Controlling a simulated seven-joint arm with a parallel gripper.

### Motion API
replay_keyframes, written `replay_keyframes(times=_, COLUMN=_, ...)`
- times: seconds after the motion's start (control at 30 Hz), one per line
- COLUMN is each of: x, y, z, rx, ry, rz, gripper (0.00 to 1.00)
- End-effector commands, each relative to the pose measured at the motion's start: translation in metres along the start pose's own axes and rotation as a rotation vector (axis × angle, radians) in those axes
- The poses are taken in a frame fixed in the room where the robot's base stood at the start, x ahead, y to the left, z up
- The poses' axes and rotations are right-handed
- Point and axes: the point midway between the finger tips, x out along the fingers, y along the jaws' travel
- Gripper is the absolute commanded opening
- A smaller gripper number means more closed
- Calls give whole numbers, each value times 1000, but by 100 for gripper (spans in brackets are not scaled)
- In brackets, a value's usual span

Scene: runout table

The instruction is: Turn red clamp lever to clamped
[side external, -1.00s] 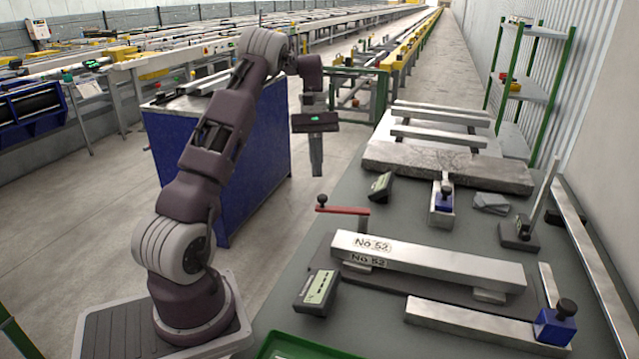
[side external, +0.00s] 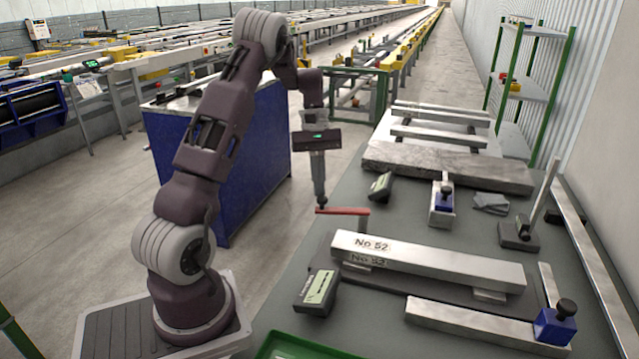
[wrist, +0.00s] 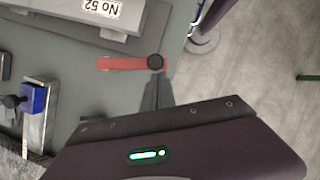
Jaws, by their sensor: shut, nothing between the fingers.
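The red clamp lever (side external: 343,211) is a flat red bar on a grey post, at the left end of the bar marked No 52 (side external: 430,262). In the wrist view the lever (wrist: 122,63) lies across the picture, with the round black knob (wrist: 155,61) right at the tips of my gripper (wrist: 155,76). I cannot tell whether the tips touch the knob.
A small display box (side external: 316,292) stands in front of the bar. Another display (side external: 380,185) and a blue-and-silver block (side external: 441,200) stand behind it. A granite slab (side external: 445,167) lies farther back. A blue cabinet (side external: 225,160) stands behind my arm.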

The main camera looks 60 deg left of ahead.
Motion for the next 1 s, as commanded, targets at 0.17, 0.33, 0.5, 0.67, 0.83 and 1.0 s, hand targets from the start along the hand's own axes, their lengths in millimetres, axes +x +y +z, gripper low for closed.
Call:
replay_keyframes(times=0.17, x=4, y=-6, z=10, rx=-89, ry=-1, rz=36, gripper=0)
replay_keyframes(times=0.33, x=9, y=-12, z=24, rx=-223, ry=-2, rz=90, gripper=0)
replay_keyframes(times=0.5, x=16, y=-16, z=41, rx=-374, ry=-2, rz=149, gripper=0)
replay_keyframes(times=0.67, x=22, y=-17, z=57, rx=-515, ry=-2, rz=206, gripper=0)
replay_keyframes(times=0.83, x=29, y=-15, z=74, rx=-664, ry=-2, rz=266, gripper=0)
replay_keyframes(times=1.0, x=36, y=-10, z=90, rx=-809, ry=-1, rz=324, gripper=0)
